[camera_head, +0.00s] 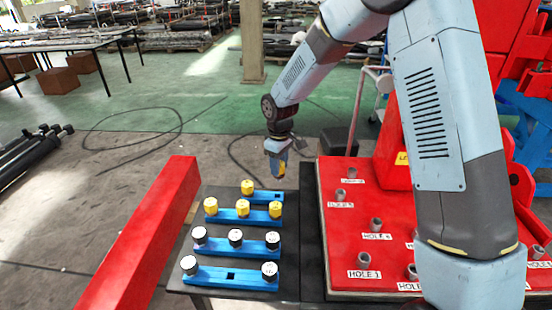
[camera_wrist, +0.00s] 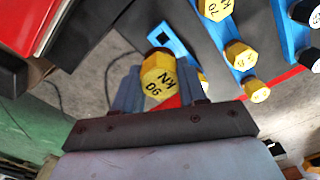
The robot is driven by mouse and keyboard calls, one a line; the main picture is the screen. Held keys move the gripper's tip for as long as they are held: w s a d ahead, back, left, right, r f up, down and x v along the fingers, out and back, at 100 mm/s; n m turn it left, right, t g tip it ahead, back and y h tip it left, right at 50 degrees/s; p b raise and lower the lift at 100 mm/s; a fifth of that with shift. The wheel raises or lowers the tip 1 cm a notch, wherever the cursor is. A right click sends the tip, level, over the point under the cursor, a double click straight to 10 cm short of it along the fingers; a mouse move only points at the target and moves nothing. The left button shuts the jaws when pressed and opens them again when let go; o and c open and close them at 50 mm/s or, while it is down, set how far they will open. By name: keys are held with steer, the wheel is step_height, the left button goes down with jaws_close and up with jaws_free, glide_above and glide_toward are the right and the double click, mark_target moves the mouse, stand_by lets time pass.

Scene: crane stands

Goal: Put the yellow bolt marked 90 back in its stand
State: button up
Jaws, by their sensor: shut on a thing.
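The yellow bolt marked 90 (camera_wrist: 158,78) is between the fingers of my gripper (camera_wrist: 160,95), its marked head facing the wrist camera. In the head view my gripper (camera_head: 277,155) points down with a bit of the yellow bolt (camera_head: 283,167) showing, above and behind the blue stands. The rearmost blue stand (camera_head: 262,194) holds one yellow bolt (camera_head: 247,187) at its left; its right part has no bolt. In the wrist view this stand (camera_wrist: 176,47) shows an empty square hole (camera_wrist: 164,37), apart from the held bolt. The held bolt's lower end is hidden.
A blue stand with three yellow bolts (camera_head: 243,208) and two stands with white-topped bolts (camera_head: 235,237) sit nearer on the dark table (camera_head: 300,235). The front stand has an empty hole (camera_head: 231,276). A red beam (camera_head: 150,235) lies left; a red plate with labelled holes (camera_head: 345,230) stands right.

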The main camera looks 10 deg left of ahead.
mark_target(278, 181)
steer(key=shift+s+a, duration=0.1)
steer(key=shift+a, duration=0.1)
steer(key=shift+f, duration=2.9)
steer(key=shift+f, duration=0.25)
steer(key=shift+f, duration=1.3)
steer(key=o, duration=1.2)
steer(key=shift+f, duration=0.1)
steer(key=shift+r, duration=2.55)
